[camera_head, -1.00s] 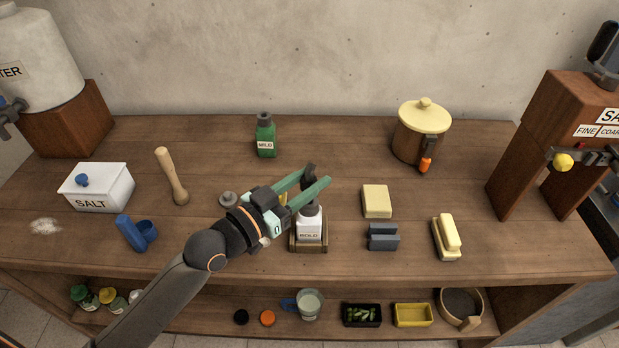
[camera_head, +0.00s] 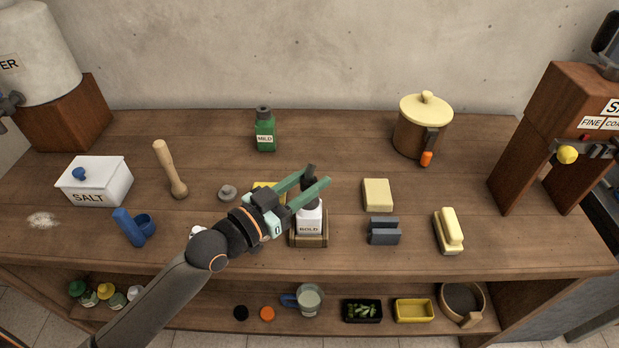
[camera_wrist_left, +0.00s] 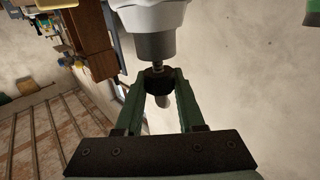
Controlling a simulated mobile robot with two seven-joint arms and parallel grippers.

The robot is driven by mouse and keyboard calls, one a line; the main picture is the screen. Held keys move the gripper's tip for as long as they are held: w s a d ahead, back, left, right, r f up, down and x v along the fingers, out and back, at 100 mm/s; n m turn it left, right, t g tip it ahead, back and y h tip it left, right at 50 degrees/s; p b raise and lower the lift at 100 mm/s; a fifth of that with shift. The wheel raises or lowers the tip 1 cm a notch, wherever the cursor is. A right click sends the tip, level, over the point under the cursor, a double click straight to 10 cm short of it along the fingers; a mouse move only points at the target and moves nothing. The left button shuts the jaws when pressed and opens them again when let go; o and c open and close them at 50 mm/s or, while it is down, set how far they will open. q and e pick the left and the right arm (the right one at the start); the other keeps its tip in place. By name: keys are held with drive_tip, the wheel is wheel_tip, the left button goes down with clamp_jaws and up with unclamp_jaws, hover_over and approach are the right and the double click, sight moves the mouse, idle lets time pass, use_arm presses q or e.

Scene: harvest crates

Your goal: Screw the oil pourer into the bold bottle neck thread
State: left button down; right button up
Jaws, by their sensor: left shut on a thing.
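The white bottle labelled BOLD (camera_head: 310,222) stands upright in a wooden holder (camera_head: 309,241) near the table's front; its grey neck shows in the left wrist view (camera_wrist_left: 157,46). My left gripper (camera_head: 319,177) is over the bottle, its green fingers shut on the dark oil pourer (camera_head: 309,188). In the left wrist view the pourer's black body (camera_wrist_left: 159,82) sits between the fingertips. Its thin metal stem (camera_wrist_left: 157,66) points at the neck opening and reaches its rim; I cannot tell how far it is inside. My right gripper is not in view.
A green MILD bottle (camera_head: 265,134) stands behind. A yellow block (camera_head: 376,194), a dark grey block (camera_head: 383,231) and a yellow brush-like piece (camera_head: 448,231) lie to the right. A grey knob (camera_head: 228,192) and wooden pestle (camera_head: 171,170) are left. The back middle of the table is clear.

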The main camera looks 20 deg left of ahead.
use_arm(q)
drive_tip(key=shift+f, duration=0.5)
drive_tip(key=shift+c, duration=2.2)
unclamp_jaws()
drive_tip(key=b+v, duration=0.2)
drive_tip(key=v, duration=1)
drive_tip(key=shift+s, duration=0.2)
drive_tip(key=shift+a+r, duration=0.1)
drive_tip(key=shift+r, duration=0.05)
